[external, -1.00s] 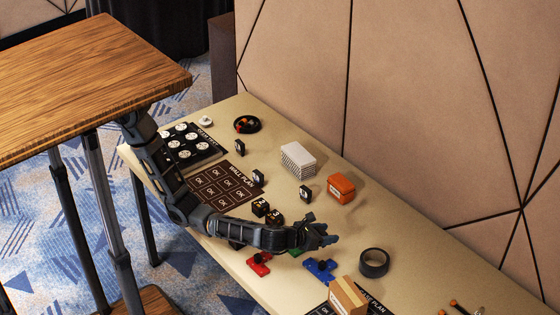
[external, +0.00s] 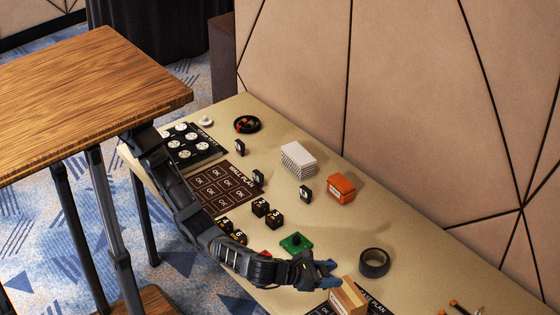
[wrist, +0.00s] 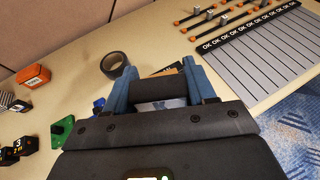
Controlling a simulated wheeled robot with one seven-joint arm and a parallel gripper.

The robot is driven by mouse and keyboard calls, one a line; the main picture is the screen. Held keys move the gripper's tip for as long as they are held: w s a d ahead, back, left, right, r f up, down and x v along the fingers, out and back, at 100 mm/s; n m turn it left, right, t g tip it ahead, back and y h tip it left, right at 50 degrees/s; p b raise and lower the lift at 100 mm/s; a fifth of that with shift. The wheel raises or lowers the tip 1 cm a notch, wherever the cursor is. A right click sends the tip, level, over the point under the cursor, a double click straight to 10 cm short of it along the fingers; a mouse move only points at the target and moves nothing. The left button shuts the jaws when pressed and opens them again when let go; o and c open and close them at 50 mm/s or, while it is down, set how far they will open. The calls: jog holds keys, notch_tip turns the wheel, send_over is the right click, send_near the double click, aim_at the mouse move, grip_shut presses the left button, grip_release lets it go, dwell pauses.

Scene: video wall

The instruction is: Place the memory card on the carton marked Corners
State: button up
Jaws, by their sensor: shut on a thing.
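My gripper (external: 328,272) is over the near part of the table, and its blue fingers also show in the wrist view (wrist: 160,86). It is shut on a dark thing (wrist: 160,92), probably the memory card, mostly hidden by the fingers and my wrist.
A black tape roll (external: 374,262) stands beside the tan carton. A green piece with a black knob (external: 296,243), black numbered cubes (external: 268,211) and a white box (external: 298,160) lie to the left. The table is clear between the orange carton and the tape roll.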

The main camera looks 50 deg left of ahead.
jog(key=w+f, duration=0.2)
jog(key=w, duration=0.1)
jog(key=w+a+f, duration=0.1)
jog(key=w+f, duration=0.1)
jog(key=w, duration=0.2)
jog(key=w+a+f, duration=0.1)
jog(key=w+f, duration=0.1)
jog(key=w, duration=0.1)
jog(key=shift+w+a+f, duration=0.1)
jog(key=shift+w+f, duration=0.2)
jog(key=shift+w, duration=0.05)
jog(key=shift+f+b, duration=0.3)
jog(key=shift+f, duration=1.7)
jog(key=shift+w+f, duration=0.1)
jog(key=o, duration=1)
jog(key=shift+s+a+r, duration=0.1)
jog(key=shift+s+r, duration=0.2)
jog(key=shift+s, duration=0.1)
jog(key=p+v, duration=0.1)
jog(key=v, duration=1)
jog(key=shift+s+r, duration=0.1)
